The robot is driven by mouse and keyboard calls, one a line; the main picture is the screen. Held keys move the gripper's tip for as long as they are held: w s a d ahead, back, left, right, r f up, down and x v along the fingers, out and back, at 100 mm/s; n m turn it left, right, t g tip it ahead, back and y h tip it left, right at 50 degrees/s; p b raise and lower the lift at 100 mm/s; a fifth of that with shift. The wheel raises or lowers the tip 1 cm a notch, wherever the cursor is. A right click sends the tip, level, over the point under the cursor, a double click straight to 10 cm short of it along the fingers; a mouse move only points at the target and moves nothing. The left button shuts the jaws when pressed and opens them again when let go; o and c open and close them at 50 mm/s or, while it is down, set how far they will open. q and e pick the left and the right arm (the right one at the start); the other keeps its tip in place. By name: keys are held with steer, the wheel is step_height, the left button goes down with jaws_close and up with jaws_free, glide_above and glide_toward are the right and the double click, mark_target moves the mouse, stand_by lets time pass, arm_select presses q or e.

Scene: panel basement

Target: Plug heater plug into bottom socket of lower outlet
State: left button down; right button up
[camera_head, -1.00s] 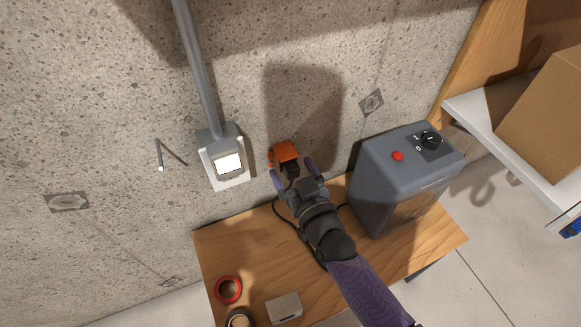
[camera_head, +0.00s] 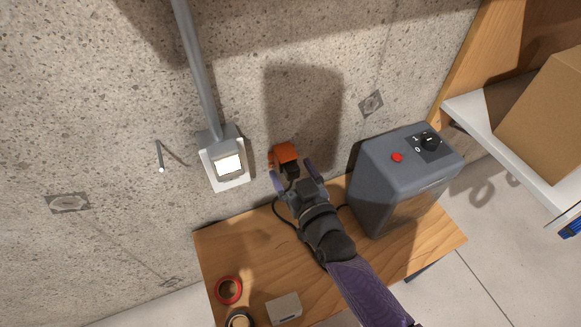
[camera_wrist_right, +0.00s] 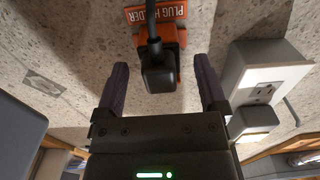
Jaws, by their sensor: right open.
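The black heater plug (camera_wrist_right: 157,75) sits at the orange plug holder (camera_wrist_right: 165,18) on the wall, with its black cord running from it. The holder also shows in the head view (camera_head: 284,153), with the plug (camera_head: 291,171) just below it. My right gripper (camera_head: 292,180) is open, its two fingers (camera_wrist_right: 160,85) on either side of the plug and apart from it. The outlet (camera_head: 225,165) is a grey-white box on the wall to the left in the head view. In the right wrist view the outlet (camera_wrist_right: 262,80) shows a socket face at right. My left gripper is not seen.
A wooden table (camera_head: 230,250) stands against the wall. The grey heater box (camera_head: 400,180) is on it at right, with red tape (camera_head: 229,290) and a small grey block (camera_head: 284,307) at front left. A shelf with a cardboard box (camera_head: 545,110) is at far right.

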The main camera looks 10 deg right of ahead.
mark_target(294, 176)
steer(key=shift+c, duration=0.3)
jaws_close()
steer(key=shift+s, duration=0.15)
steer(key=shift+s+d+p, duration=0.2)
steer(key=shift+s+p, duration=0.45)
steer(key=shift+s, duration=0.2)
steer(key=shift+s+d+p, duration=0.2)
steer(key=shift+s+p, duration=0.3)
steer(key=shift+s, duration=0.5)
steer(key=shift+s+d+p, duration=0.2)
steer(key=shift+s+p, duration=0.25)
steer(key=shift+s, duration=0.5)
